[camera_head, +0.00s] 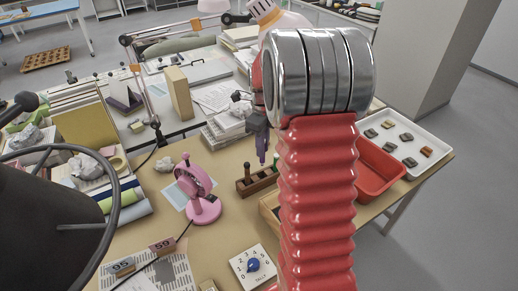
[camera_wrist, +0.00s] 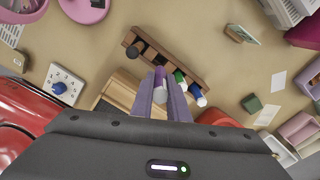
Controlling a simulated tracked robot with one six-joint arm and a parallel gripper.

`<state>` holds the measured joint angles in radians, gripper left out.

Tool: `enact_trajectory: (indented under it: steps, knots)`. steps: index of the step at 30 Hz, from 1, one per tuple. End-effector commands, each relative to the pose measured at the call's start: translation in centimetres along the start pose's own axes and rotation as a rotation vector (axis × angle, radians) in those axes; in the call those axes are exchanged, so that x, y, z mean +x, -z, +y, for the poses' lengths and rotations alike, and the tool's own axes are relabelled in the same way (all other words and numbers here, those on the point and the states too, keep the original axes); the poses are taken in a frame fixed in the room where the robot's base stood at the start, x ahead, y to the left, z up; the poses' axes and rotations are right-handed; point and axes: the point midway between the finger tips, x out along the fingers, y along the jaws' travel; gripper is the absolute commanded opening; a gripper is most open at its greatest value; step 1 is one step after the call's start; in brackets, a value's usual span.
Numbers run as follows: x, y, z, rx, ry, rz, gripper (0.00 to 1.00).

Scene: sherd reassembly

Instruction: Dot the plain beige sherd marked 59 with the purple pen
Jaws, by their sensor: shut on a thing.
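My gripper (camera_wrist: 160,96) is shut on the purple pen (camera_wrist: 158,78), whose pale end points toward the wrist camera. In the head view my gripper (camera_head: 262,152) is over the wooden pen rack (camera_head: 258,181). I cannot tell whether the pen's lower end is still in the rack. The rack also shows in the wrist view (camera_wrist: 190,70), with a dark pen, a green pen and a blue pen beside the purple one. A card marked 59 (camera_head: 162,244) and one marked 95 (camera_head: 122,265) stand at the front left. The beige sherd itself is not clear there.
A pink magnifier stand (camera_head: 203,209) stands between the rack and the cards. A white dial box (camera_head: 253,265) is at the front. A red tray (camera_head: 378,170) and a white tray of sherds (camera_head: 425,145) are right. My red arm hides part of the table.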

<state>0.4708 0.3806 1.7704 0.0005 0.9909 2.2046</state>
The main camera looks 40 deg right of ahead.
Motion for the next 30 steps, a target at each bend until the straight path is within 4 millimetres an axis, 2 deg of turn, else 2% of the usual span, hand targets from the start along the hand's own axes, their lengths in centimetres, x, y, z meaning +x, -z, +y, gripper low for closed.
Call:
enact_trajectory:
  steps: [5,8,15,21,25,30]
  knots:
    - [0.0,1.4,0.2,0.013,-0.016,-0.015,0.00]
    - [0.2,3.3,0.7,0.032,-0.040,-0.038,0.00]
    - [0.6,9.7,3.0,0.103,-0.108,-0.141,0.00]
    - [1.0,14.1,5.6,0.170,-0.136,-0.239,0.00]
    - [1.1,15.8,6.9,0.204,-0.140,-0.287,0.00]
    - [1.3,16.9,7.8,0.225,-0.140,-0.318,0.00]
